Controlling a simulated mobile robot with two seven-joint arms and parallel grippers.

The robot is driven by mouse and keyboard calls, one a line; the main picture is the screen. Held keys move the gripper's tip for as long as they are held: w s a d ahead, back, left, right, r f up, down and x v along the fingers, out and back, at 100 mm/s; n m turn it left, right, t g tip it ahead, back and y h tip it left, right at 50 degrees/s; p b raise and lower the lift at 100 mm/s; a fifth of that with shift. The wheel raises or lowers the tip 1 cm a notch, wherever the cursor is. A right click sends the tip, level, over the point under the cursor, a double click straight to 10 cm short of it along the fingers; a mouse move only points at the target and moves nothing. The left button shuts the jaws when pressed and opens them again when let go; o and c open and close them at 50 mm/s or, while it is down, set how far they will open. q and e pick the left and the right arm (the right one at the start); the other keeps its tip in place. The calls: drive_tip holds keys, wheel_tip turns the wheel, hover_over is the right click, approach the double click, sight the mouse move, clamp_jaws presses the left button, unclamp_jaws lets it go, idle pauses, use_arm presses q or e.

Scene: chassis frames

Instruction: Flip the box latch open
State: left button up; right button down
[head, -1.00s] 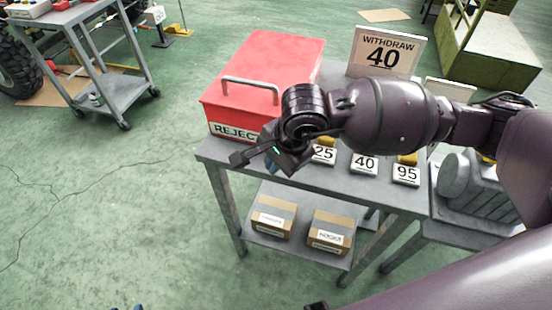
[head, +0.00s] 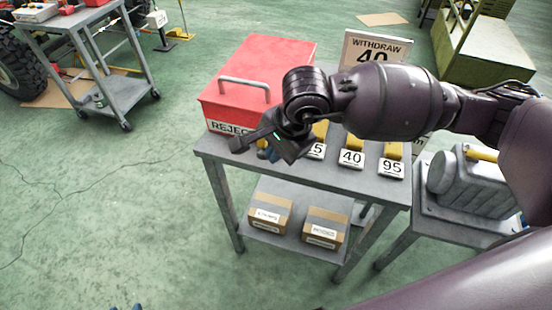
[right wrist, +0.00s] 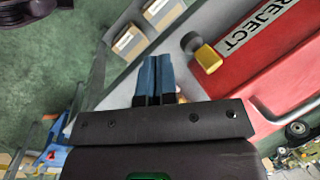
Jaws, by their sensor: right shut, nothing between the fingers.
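The red box (head: 265,62) labelled REJECT stands on the left of the grey table in the head view, with a metal handle (head: 246,83) on its lid. The lid looks closed. My right gripper (head: 264,153) is low near the box's front right corner; its arm hides part of the box's right side. In the right wrist view my shut, empty blue fingers (right wrist: 157,62) are apart from the red box (right wrist: 285,80). A yellow and dark piece (right wrist: 205,55) sits at the box's front beside the label; I cannot tell whether it is the latch.
Yellow-topped pieces with number cards, such as the 40 card (head: 351,159) and 95 card (head: 391,167), stand to the right of my gripper. A WITHDRAW sign (head: 375,48) stands behind my arm. Two cartons (head: 270,213) are on the lower shelf.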

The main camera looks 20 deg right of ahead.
drive_tip(key=s+a+r, duration=0.1)
drive_tip(key=s+r, duration=0.4)
drive_tip(key=shift+s+r+p, duration=0.2)
drive_tip(key=shift+r+p, duration=0.15)
drive_tip(key=shift+p, duration=0.1)
drive_tip(key=shift+a, duration=0.1)
